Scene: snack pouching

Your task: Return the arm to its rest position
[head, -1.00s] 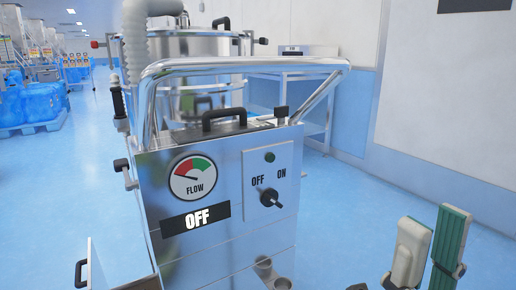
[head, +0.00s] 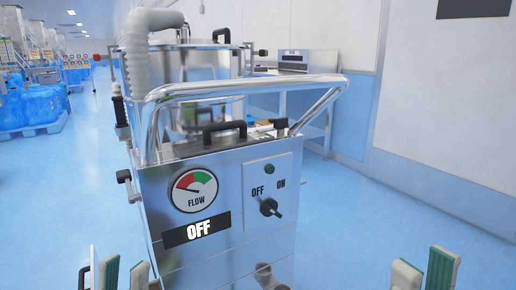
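My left gripper (head: 124,274) shows only its fingertips at the bottom left edge. They stand upright with a gap between them and nothing in it. My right gripper (head: 423,270) shows its fingertips at the bottom right, also apart and empty. Both grippers are in front of the metal machine (head: 215,255), one to each side in the picture. The rest of both arms is out of view.
A steel vessel (head: 195,65) stands behind. Blue floor (head: 410,210) is clear to the right.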

